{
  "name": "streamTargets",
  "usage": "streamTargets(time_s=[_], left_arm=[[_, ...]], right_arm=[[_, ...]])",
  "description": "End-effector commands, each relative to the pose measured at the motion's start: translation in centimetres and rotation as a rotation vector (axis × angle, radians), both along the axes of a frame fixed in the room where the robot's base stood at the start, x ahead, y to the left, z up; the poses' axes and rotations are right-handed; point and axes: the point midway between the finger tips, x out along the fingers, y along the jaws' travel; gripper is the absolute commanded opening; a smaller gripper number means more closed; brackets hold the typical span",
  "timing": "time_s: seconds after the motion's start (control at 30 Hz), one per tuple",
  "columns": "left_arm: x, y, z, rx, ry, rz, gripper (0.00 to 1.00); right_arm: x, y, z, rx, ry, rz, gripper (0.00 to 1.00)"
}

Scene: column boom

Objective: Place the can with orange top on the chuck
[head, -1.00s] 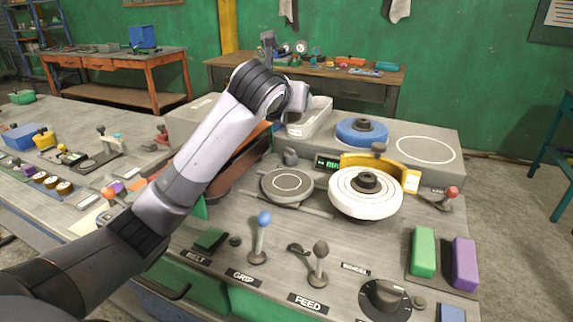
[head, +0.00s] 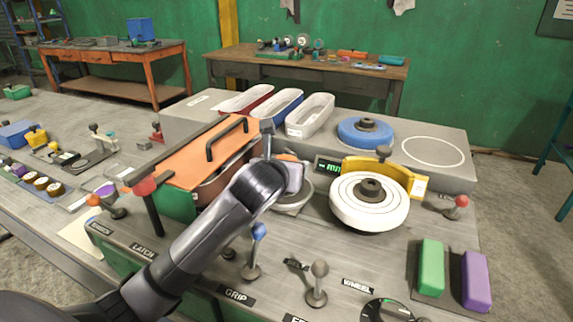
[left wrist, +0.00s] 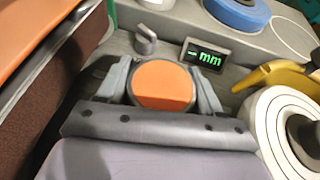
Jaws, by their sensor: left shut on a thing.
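The can with the orange top (left wrist: 163,85) is between the two fingers of my left gripper (left wrist: 163,80), which is shut on it. In the head view a sliver of its orange top (head: 287,157) shows behind my gripper. The can looks upright, its top facing the wrist camera. The round grey chuck (head: 297,205) is directly below and mostly hidden by my gripper. I cannot tell whether the can's base touches the chuck. My right gripper is not in view.
A white grinding wheel (head: 350,210) with a yellow guard (head: 375,170) stands close right of the chuck. An orange-lidded box (head: 195,165) stands close left. A green readout (left wrist: 205,57) is behind. Levers, including a blue-knobbed one (head: 258,232), rise in front.

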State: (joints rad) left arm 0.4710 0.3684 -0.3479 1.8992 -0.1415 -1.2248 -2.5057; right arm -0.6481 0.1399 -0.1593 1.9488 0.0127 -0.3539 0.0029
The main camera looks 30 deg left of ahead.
Motion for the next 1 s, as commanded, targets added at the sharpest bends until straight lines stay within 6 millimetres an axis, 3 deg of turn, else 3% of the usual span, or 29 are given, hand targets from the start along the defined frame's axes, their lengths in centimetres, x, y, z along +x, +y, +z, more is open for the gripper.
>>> streamTargets(time_s=[0.43,0.47,0.5,0.53,0.87,1.0], left_arm=[[-0.14,-0.07,-0.62,0.002,-0.004,-0.002,0.28],[-0.15,-0.08,-0.66,0.002,-0.002,-0.002,0.75],[-0.15,-0.09,-0.65,0.002,-0.002,-0.002,0.88],[-0.15,-0.09,-0.66,0.002,-0.002,-0.002,0.91],[-0.15,-0.12,-0.35,-0.001,-0.003,-0.001,0.91],[-1.00,-0.27,0.04,0.002,-0.004,-0.003,0.91]], right_arm=[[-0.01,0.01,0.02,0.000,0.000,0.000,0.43],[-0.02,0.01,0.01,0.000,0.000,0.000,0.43],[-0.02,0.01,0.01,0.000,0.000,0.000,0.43],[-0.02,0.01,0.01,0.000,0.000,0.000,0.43],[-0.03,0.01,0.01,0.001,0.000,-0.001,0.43],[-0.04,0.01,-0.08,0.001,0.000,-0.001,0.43]])
